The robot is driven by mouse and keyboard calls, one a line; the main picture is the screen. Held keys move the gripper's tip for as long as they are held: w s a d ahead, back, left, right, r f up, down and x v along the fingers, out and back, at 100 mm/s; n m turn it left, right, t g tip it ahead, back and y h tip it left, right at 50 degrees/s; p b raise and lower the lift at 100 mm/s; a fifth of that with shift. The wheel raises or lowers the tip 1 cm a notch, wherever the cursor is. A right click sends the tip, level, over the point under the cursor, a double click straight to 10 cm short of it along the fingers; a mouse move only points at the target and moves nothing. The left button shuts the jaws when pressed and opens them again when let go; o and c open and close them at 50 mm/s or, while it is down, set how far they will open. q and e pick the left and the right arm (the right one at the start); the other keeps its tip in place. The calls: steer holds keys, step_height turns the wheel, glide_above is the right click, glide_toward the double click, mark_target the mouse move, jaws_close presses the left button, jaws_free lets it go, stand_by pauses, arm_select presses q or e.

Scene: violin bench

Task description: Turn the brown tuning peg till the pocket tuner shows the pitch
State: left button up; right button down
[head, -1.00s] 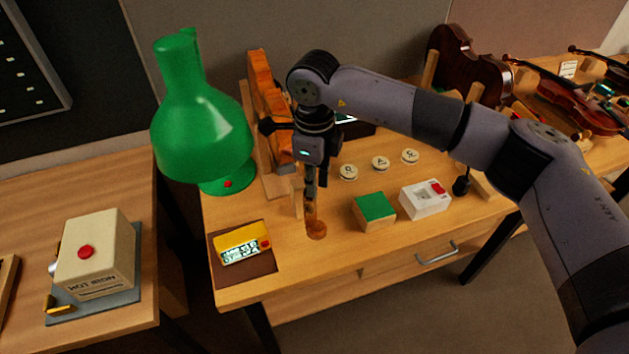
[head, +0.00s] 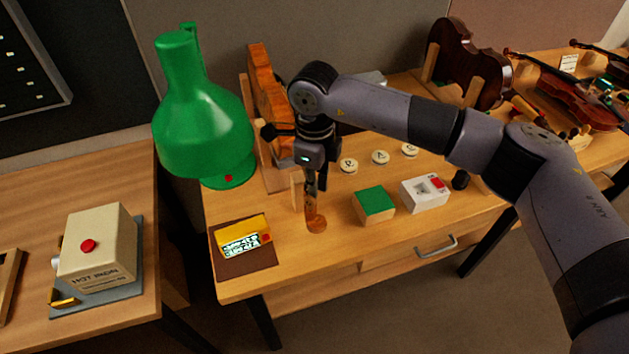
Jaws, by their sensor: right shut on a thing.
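The brown tuning peg (head: 316,222) stands near the front middle of the bench, with a round foot and a stem going up. My right gripper (head: 313,190) points down and is shut on the upper part of the peg; its fingers partly hide the stem. The yellow pocket tuner (head: 240,229) lies on a dark brown mat (head: 262,260) to the left of the peg. Its lit display faces up, but its characters are too small to read surely. My left gripper is not in view.
A green lamp (head: 205,115) stands at the left end of the bench (head: 300,275). A green-topped block (head: 374,205) and a white box with a red button (head: 425,195) are right of the peg. Violins (head: 575,100) lie at the back right.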

steer(key=m+b, duration=0.2)
steer(key=b, duration=0.1)
steer(key=shift+f, duration=0.2)
steer(key=shift+s+r+m+b, duration=0.1)
steer(key=shift+r+m+b, duration=0.05)
steer(key=shift+m+b, duration=0.3)
steer(key=shift+r, duration=0.1)
steer(key=c, duration=2)
jaws_free()
step_height(320, 180, up, 12)
